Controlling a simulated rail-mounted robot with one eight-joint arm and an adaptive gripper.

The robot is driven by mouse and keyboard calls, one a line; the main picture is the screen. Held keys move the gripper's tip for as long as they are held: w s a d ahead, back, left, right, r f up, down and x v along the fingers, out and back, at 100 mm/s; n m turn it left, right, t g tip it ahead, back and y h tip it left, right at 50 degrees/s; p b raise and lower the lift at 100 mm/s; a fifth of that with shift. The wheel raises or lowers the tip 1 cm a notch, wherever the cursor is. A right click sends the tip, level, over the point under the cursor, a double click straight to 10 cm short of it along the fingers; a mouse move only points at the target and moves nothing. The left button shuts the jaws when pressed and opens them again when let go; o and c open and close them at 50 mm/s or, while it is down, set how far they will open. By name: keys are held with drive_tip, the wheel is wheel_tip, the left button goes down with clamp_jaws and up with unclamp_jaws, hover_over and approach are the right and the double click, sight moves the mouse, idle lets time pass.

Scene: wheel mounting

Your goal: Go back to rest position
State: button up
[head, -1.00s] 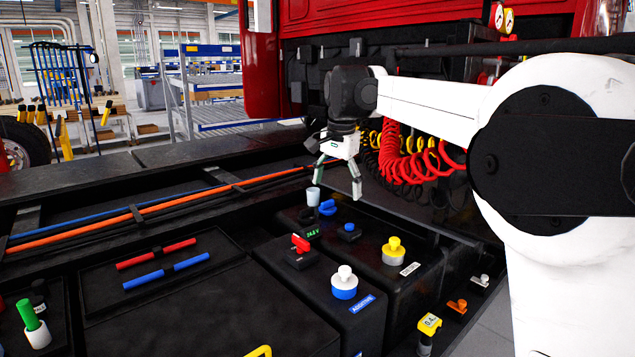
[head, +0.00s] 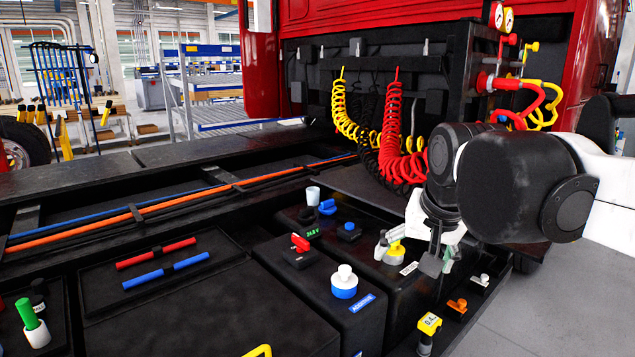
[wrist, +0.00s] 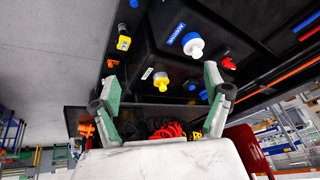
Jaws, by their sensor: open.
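My gripper (head: 414,256) is at the right of the head view, above the right end of the black tank assembly. In the head view it overlaps the yellow-topped cap (head: 395,251). In the wrist view my gripper (wrist: 162,88) shows its two green-grey fingers wide apart, with nothing between them touching either finger. The yellow cap (wrist: 161,82) appears beyond the fingertips, apart from them. The white-and-blue cap (wrist: 193,46) lies farther off in the same view.
Red (head: 394,150) and yellow coiled hoses hang behind my arm by the red truck cab (head: 262,70). A white cup (head: 313,194), a red valve handle (head: 300,243) and a yellow-topped post (head: 429,324) stand on or near the tanks. Grey floor (head: 530,310) is clear at lower right.

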drive_tip(key=s+d+f+n+t, duration=0.1)
drive_tip(key=s+d+f+n, duration=0.1)
drive_tip(key=s+f, duration=0.9)
drive_tip(key=s+d, duration=0.1)
drive_tip(key=s, duration=0.1)
drive_tip(key=shift+s+d+f+t, duration=0.2)
drive_tip(key=shift+s+t, duration=0.15)
drive_tip(key=shift+t, duration=0.05)
